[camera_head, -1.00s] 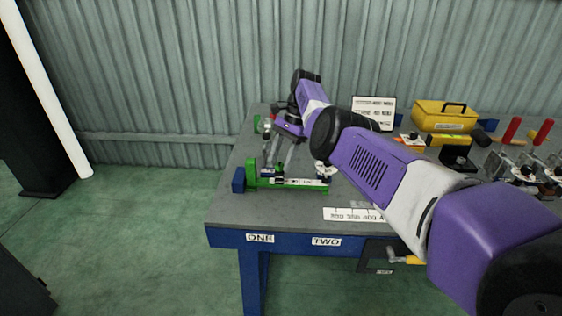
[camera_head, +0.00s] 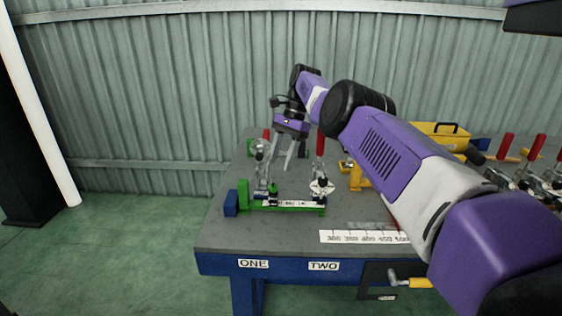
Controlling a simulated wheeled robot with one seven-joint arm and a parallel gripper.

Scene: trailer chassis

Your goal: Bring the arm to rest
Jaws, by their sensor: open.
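My purple and white arm (camera_head: 385,160) reaches from the lower right over the workbench. My gripper (camera_head: 289,158) hangs at its far end, above the back left part of the bench. Its two grey fingers point down and stand apart, with nothing seen between them. A green fixture (camera_head: 285,207) with a blue end block lies on the bench in front of the gripper, and a clamp with a red handle (camera_head: 320,146) stands at its right. The gripper appears apart from the fixture. Part of the bench behind my arm is hidden.
The workbench (camera_head: 215,235) has labels ONE and TWO on its blue front edge. A yellow toolbox (camera_head: 440,131) and several red-handled clamps stand at the right, partly behind my arm. A printed white strip (camera_head: 362,236) lies near the front. Open floor is at the left.

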